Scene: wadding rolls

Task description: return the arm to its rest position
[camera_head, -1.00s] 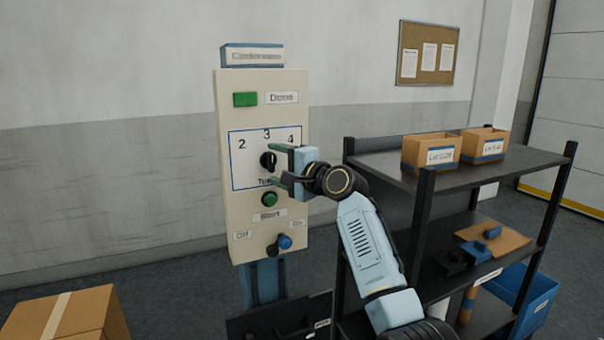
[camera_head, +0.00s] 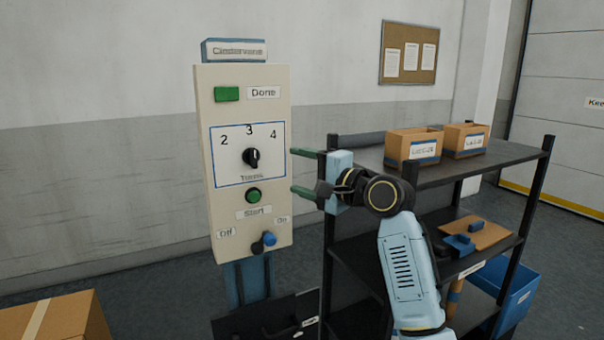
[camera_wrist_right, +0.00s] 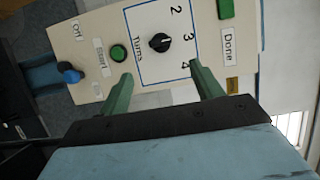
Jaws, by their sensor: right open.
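My right gripper (camera_head: 303,171) is open and empty, its two green fingers pointing left toward the control panel (camera_head: 207,200). The fingers stand clear to the right of the panel's black dial (camera_head: 251,157). The dial, marked 2, 3 and 4, also shows in the right wrist view (camera_wrist_right: 159,42), beyond the open fingers (camera_wrist_right: 160,90). My right arm (camera_head: 402,262) comes up from the bottom of the head view. My left gripper is not in view.
A dark shelf rack (camera_head: 470,172) stands close behind and right of my right arm, with two labelled boxes (camera_head: 413,147) on top. A blue bin (camera_head: 522,290) is at lower right. A cardboard box (camera_head: 75,318) is at lower left.

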